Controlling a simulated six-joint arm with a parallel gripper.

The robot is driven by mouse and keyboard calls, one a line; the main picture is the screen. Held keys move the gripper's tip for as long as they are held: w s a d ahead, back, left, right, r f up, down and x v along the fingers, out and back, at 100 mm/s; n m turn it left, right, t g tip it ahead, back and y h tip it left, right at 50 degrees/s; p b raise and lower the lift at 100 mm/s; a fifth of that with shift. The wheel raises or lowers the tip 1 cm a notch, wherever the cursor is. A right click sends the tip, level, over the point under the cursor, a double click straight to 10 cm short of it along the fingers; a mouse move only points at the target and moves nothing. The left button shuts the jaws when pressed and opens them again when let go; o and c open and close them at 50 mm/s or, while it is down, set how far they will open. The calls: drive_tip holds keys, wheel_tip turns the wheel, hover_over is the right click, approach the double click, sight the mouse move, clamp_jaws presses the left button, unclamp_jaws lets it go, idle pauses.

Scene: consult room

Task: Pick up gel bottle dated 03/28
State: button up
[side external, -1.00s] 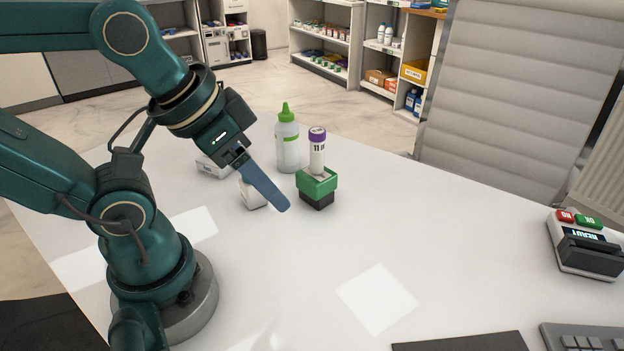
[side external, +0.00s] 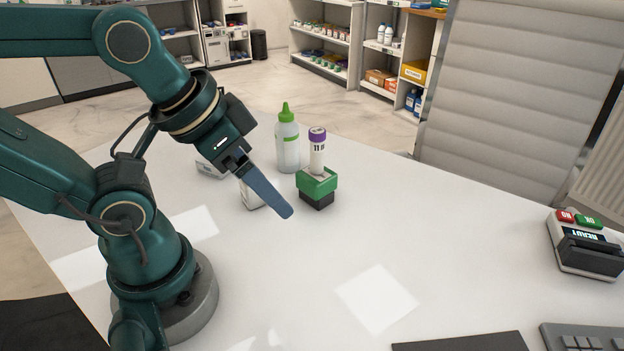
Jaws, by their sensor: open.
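A clear bottle with a green nozzle cap (side external: 287,145) stands upright on the white table, behind my gripper. It looks like the gel bottle, but no date can be read on it. My gripper (side external: 288,212) is open and points down and to the right, in front of the bottle and apart from it. Only one blue finger shows clearly; the other is hidden. A small white object (side external: 250,198) is partly hidden behind the finger.
A purple-capped tube (side external: 317,150) stands in a green and black holder (side external: 317,187), right of the bottle. A white box (side external: 210,168) lies left of it. A device with red and green buttons (side external: 585,245) sits at the right. The table's front middle is clear.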

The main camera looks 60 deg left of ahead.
sight(285, 148)
drive_tip(key=shift+o, duration=0.6)
drive_tip(key=w+a+r+n+t+y, duration=0.1)
drive_tip(key=w+a+r+n+t, duration=0.15)
drive_tip(key=w, duration=0.55)
drive_tip(key=w+a+r+n+t+y, duration=0.15)
drive_tip(key=w+a, duration=0.25)
drive_tip(key=w, duration=0.5)
drive_tip(key=w+a+n+t+y, duration=0.2)
drive_tip(key=w+a+n+y, duration=0.3)
drive_tip(key=a, duration=0.6)
drive_tip(key=a+f+y, duration=0.2)
drive_tip(key=a+y, duration=0.1)
drive_tip(key=a, duration=0.4)
drive_tip(key=s+f+g, duration=0.1)
drive_tip(key=f, duration=0.2)
drive_tip(key=s+a+f+n+g, duration=0.1)
drive_tip(key=f, duration=0.2)
drive_tip(key=s+f+n+g, duration=0.1)
drive_tip(key=s+f, duration=0.1)
drive_tip(key=f, duration=0.1)
drive_tip(key=shift+a+f+g+y, duration=0.3)
drive_tip(key=shift+f+g+y, duration=0.05)
drive_tip(key=shift+g, duration=0.05)
drive_tip(key=shift+m, duration=0.3)
drive_tip(key=f, duration=0.1)
drive_tip(key=s+d+f, duration=0.2)
drive_tip(key=f, duration=0.1)
drive_tip(key=shift+s+f, duration=0.1)
drive_tip(key=shift+x, duration=2.5)
